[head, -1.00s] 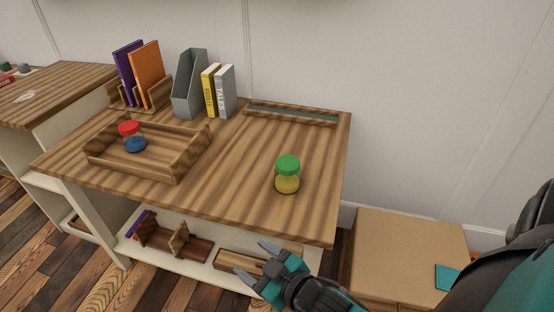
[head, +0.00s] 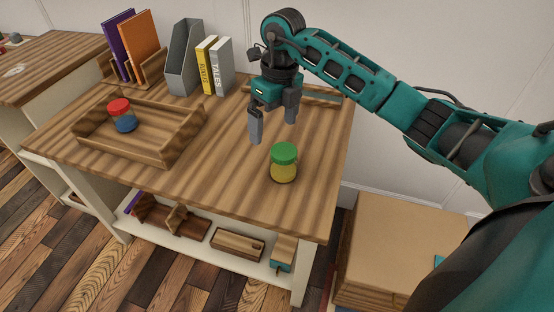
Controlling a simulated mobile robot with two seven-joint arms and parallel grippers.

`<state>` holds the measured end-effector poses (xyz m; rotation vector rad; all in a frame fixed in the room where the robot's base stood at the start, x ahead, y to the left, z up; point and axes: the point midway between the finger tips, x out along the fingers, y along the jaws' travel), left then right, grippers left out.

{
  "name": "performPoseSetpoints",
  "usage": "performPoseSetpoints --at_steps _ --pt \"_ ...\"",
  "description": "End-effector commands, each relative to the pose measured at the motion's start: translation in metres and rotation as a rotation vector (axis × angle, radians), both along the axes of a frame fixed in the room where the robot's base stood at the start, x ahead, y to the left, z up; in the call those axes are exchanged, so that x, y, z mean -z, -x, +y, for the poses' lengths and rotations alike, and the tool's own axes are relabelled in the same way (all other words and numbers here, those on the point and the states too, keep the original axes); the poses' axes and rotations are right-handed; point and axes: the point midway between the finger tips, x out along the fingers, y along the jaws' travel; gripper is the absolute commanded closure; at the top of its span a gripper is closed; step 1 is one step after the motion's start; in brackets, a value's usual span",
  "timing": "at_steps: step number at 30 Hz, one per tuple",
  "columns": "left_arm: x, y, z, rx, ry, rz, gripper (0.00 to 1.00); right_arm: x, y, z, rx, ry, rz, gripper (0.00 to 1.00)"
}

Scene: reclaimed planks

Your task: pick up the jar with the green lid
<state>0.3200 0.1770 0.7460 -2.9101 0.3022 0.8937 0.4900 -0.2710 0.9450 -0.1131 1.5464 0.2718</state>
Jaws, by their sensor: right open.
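The jar with the green lid (head: 284,163) stands upright on the right part of the wooden table top (head: 225,165). Its body is clear with yellow contents. My right gripper (head: 273,131) hangs above the table with its fingers pointing down, behind and slightly left of the jar in the picture. Its two fingers are apart with nothing between them, and they do not touch the jar. My left gripper is not in view.
A wooden tray (head: 160,155) on the left of the table holds a jar with a red lid (head: 122,115). Books (head: 139,45), a grey file holder (head: 184,58) and upright books (head: 216,65) stand at the back. A low narrow tray (head: 320,96) lies behind my gripper. A cardboard box (head: 405,240) stands right.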

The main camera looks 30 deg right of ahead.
Motion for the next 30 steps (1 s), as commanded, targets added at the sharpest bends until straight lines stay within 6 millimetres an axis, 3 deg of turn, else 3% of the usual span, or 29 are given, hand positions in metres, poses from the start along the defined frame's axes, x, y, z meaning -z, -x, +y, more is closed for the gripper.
performPoseSetpoints --at_steps 1,5,15,22,30 --pt "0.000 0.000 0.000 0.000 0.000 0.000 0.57 -0.006 -0.002 -0.012 0.019 0.051 0.000 0.00" --pt "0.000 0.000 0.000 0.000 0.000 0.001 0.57 -0.003 -0.002 -0.025 0.040 0.105 0.009 0.00" --pt "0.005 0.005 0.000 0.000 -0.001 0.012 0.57 0.055 -0.002 -0.025 0.041 0.103 0.008 0.00" --pt "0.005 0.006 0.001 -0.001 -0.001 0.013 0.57 0.073 -0.001 -0.026 0.039 0.102 0.008 0.00" --pt "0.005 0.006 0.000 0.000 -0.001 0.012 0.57 0.110 0.000 -0.030 0.039 0.101 0.008 0.00"
